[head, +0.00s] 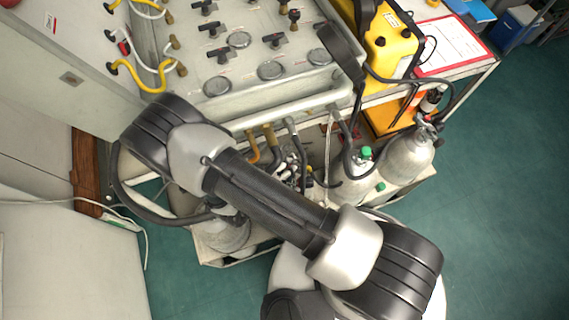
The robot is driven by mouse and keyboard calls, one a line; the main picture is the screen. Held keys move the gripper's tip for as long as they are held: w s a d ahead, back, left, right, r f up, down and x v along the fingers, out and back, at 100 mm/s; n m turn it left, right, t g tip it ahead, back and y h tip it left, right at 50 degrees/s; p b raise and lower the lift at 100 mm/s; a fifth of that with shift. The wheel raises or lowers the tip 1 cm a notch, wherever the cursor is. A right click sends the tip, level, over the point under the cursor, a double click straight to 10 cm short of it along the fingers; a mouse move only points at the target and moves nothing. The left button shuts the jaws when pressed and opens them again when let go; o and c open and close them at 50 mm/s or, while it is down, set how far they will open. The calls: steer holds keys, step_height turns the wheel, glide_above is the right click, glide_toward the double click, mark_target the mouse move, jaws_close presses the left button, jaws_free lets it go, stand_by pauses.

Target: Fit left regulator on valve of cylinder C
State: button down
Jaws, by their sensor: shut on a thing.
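No cylinder letter is legible, so I cannot tell which one is C. A silver cylinder (405,157) stands at the right of the low cart, with a dark fitting on its top. A second cylinder (352,190) with a green cap (366,153) stands left of it. A third cylinder (228,236) at the cart's left is partly covered by my arm. Small metal fittings (289,168) show just behind my arm; I cannot tell whether the left regulator is among them. My gripper is hidden behind my arm.
The control panel (240,67) with knobs and gauges stands behind the cart (212,260). Several hoses (294,140) hang from its lower edge; a dark hose (130,190) loops at left. A yellow case (385,40) sits at right. Green floor is open at right.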

steer(key=shift+f+b, duration=0.3)
steer(key=shift+f, duration=0.1)
steer(key=c, duration=0.6)
jaws_free()
steer(key=shift+s, duration=0.1)
steer(key=v, duration=1.2)
